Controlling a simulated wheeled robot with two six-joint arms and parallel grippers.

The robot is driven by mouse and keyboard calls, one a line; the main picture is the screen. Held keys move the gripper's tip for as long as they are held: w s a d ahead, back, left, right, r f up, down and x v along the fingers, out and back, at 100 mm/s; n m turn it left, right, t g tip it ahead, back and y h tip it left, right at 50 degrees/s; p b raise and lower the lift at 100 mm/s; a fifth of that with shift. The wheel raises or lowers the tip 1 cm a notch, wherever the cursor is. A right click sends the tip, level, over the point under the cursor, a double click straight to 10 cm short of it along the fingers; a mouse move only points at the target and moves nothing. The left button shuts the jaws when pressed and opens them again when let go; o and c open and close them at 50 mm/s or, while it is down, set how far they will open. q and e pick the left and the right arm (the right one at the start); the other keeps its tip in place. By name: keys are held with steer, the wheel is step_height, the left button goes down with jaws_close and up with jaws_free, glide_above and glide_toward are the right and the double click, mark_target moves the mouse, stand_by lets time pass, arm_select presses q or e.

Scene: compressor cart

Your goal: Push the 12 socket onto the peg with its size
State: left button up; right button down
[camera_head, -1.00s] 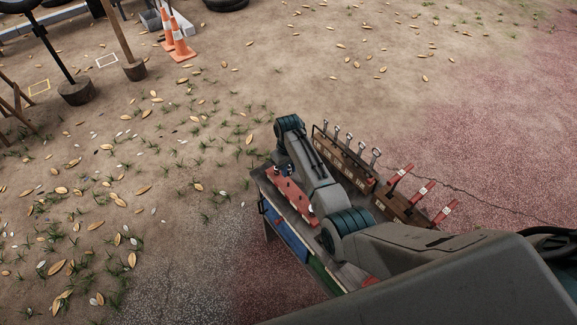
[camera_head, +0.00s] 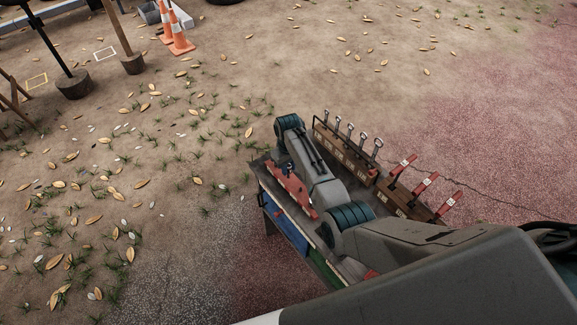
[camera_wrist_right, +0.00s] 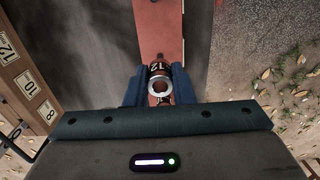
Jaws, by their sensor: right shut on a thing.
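In the right wrist view, the blue fingers of my right gripper (camera_wrist_right: 160,90) are shut on a ring-shaped socket (camera_wrist_right: 159,86) with a dark red band marked 12. The socket is over a long red rail (camera_wrist_right: 160,25). A small dark peg shows just beyond the socket on the rail. Whether the socket touches a peg under it I cannot tell. In the head view the red rail (camera_head: 294,193) lies on the cart top, and my right gripper (camera_head: 288,166) is just above it, mostly hidden by my arm. My left gripper is not in view.
A brown block (camera_head: 345,153) with upright metal tools stands at the cart's far side. Its labels 12, 10 and 8 show in the wrist view (camera_wrist_right: 30,85). Beside it is a brown rack (camera_head: 405,200) with red-handled tools. Blue and green drawers (camera_head: 288,233) face the near side.

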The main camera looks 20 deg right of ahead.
mark_target(289, 171)
steer(key=shift+p, duration=0.75)
stand_by(1.1)
steer(key=shift+f+b, duration=1.15)
steer(key=shift+f, duration=0.55)
steer(key=c, duration=1.2)
jaws_free()
steer(key=shift+o, duration=0.2)
steer(key=shift+r, duration=0.2)
step_height(289, 171, up, 11)
steer(key=b, duration=0.1)
steer(key=shift+f, duration=0.2)
